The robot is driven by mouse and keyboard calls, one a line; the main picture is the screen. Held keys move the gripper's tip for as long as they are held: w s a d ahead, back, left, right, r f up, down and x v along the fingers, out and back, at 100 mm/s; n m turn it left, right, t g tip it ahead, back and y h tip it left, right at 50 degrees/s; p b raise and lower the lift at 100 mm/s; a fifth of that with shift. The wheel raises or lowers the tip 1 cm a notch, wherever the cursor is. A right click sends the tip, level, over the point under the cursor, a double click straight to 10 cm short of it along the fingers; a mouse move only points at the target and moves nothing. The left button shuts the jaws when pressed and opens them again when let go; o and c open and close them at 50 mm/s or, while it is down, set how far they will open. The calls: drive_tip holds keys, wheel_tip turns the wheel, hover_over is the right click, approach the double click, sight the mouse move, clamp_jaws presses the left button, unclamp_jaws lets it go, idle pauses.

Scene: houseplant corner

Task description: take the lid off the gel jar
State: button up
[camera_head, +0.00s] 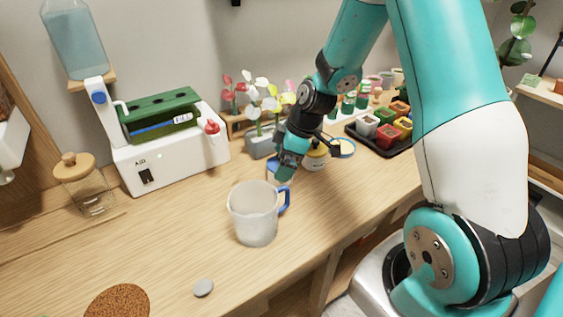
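The gap between the fingers is not clear. A round blue-rimmed, pale piece (343,148) is right of the jar; I cannot tell whether it is a lid or a dish.
The clear jug (253,215) with a blue handle stands in front of my gripper. A corked glass jar (84,188) and a white machine (175,160) are left. Flowers (262,100) stand behind; a black tray (380,135) of coloured pots is right. The front table is mostly clear.

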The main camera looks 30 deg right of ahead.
drive_tip(key=c, duration=0.9)
drive_tip(key=shift+r, duration=0.15)
drive_tip(key=shift+c, duration=0.2)
